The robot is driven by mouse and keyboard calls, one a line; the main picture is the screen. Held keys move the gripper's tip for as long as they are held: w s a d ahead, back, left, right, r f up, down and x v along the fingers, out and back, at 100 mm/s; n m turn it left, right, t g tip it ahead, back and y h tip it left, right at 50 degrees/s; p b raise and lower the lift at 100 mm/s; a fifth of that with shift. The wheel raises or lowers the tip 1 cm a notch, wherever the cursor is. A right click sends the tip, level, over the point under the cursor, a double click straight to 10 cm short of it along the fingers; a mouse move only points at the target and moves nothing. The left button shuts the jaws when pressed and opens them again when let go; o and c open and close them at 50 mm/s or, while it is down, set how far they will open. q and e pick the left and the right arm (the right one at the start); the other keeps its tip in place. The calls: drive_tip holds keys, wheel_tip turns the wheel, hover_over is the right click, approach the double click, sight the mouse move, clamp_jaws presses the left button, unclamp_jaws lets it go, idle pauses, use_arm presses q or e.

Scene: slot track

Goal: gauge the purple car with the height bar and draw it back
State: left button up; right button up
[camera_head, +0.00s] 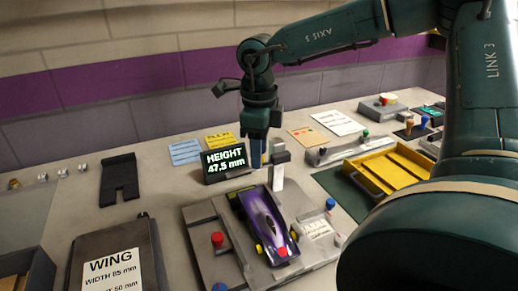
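The purple car (262,218) sits on a grey gauge fixture (205,262) in the lower middle, its nose toward me. A pale upright post with a grey head, which looks like part of the height bar (278,180), stands just behind the car's far end. A black display (226,163) left of the post reads HEIGHT 47.5 mm. My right gripper (256,148) points down behind the display and post, left of the post's head. The display and post partly hide its lower end, so its finger gap is unclear. My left gripper is out of view.
Red knobs (217,239) and blue knobs stand on the fixture. A WING block (115,262) is at lower left and a black slotted piece (120,181) behind it. A yellow tray (388,172) lies right. My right arm hides the lower right.

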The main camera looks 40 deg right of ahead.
wheel_tip(320, 180, up, 13)
idle(0.7)
idle(0.4)
